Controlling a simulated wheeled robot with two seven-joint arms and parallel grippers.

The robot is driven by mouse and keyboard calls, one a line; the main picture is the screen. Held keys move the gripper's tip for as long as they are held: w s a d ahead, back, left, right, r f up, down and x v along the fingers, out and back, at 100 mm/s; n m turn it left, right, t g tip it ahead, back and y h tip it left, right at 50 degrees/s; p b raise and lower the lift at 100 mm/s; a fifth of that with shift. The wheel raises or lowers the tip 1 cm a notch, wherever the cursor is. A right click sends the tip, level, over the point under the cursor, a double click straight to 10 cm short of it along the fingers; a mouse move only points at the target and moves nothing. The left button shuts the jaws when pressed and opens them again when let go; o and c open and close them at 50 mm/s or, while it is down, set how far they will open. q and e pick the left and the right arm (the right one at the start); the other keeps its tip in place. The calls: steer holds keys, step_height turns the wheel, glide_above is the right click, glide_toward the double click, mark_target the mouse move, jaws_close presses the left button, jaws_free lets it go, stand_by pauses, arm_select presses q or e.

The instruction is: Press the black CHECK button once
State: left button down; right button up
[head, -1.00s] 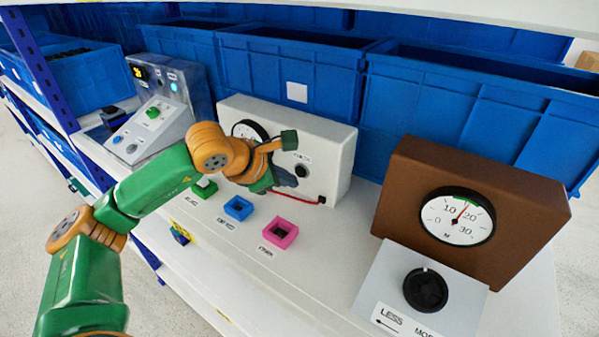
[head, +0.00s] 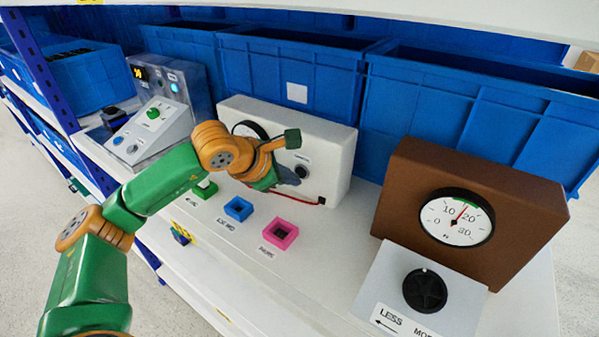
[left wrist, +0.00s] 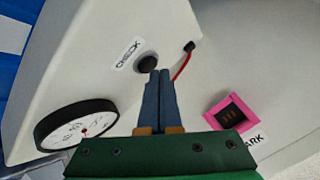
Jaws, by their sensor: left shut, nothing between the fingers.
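The black CHECK button (head: 302,171) is a round knob on the front of a white box (head: 335,150), under a small label. It also shows in the left wrist view (left wrist: 147,63), beside its CHECK label (left wrist: 128,54). My left gripper (head: 296,181) is shut and empty, its fingertips just by the button. In the left wrist view the closed blue-grey fingers (left wrist: 159,75) end right at the button's lower edge; I cannot tell whether they touch it. My right gripper is not in view.
A red cable (head: 310,202) runs at the box's foot. Green, blue (head: 238,208) and pink (head: 279,233) square holders stand in front on the white shelf. A brown gauge box (head: 480,205) with a black knob (head: 425,290) stands right. Blue bins (head: 300,75) line the back.

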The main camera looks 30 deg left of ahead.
arm_select(q)
steer(key=shift+w, duration=0.4)
stand_by(0.7)
stand_by(0.3)
steer(key=shift+s+f+b, duration=0.2)
steer(key=shift+s+b, duration=0.25)
steer(key=shift+s, duration=0.15)
steer(key=shift+s+r, duration=0.15)
steer(key=shift+s, duration=0.05)
steer(key=shift+s+a+f+b, duration=0.1)
steer(key=shift+s+f+b, duration=0.1)
steer(key=shift+s+b, duration=0.55)
steer(key=shift+s+a+b, duration=0.1)
steer(key=shift+s+b, duration=0.95)
steer(key=shift+s, duration=0.15)
steer(key=shift+s+r+b, duration=0.1)
steer(key=shift+s+b, duration=0.2)
steer(key=shift+s, duration=0.25)
steer(key=shift+r, duration=0.1)
